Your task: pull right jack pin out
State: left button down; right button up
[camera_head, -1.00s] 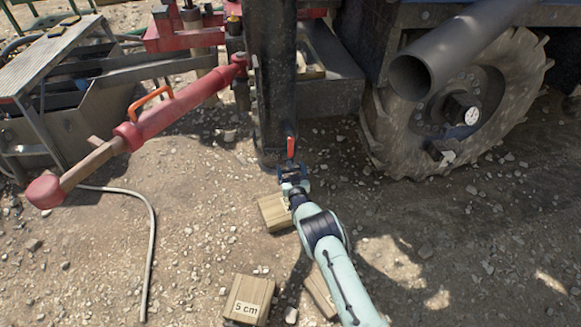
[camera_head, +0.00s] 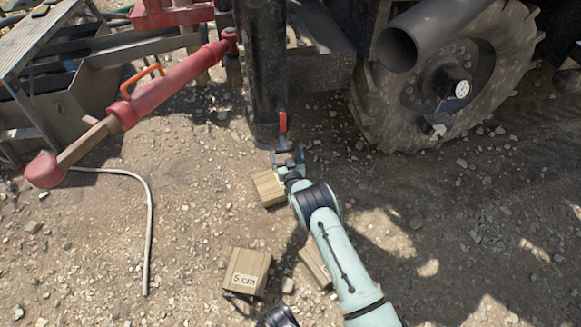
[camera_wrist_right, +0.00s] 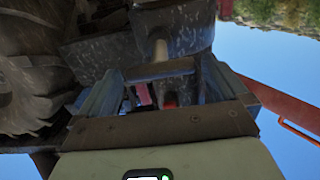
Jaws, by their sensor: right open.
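The jack leg (camera_head: 262,75) is a dark upright post. A small red handle-like part (camera_head: 283,121) shows low on its right side; I take it to be at the right jack pin, though I cannot tell for sure. My right gripper (camera_head: 288,156) is open just below and in front of this red part. In the right wrist view, the open fingers (camera_wrist_right: 160,90) stand on either side of a pale crossbar (camera_wrist_right: 160,70) and a short shaft (camera_wrist_right: 160,48). Whether the fingers touch it is unclear.
Wooden blocks lie on the gravel: one (camera_head: 268,187) beside the right gripper, one marked 5 cm (camera_head: 247,268), one partly behind my arm. A large wheel (camera_head: 448,85) and grey pipe (camera_head: 398,48) are at right. A red cylinder (camera_head: 165,88) slants at left.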

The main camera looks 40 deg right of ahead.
pick_arm(q)
jog(key=s+d+r+g+h+p, duration=0.1)
jog(key=s+d+r+p, duration=0.1)
jog(key=s+r+p, duration=0.1)
jog(key=shift+s+d+r+m+g, duration=0.3)
jog(key=shift+s+d+r+g, duration=0.15)
jog(key=shift+s, duration=0.75)
pick_arm(e)
jog(key=v, duration=1.2)
pick_arm(q)
jog(key=shift+a, duration=0.1)
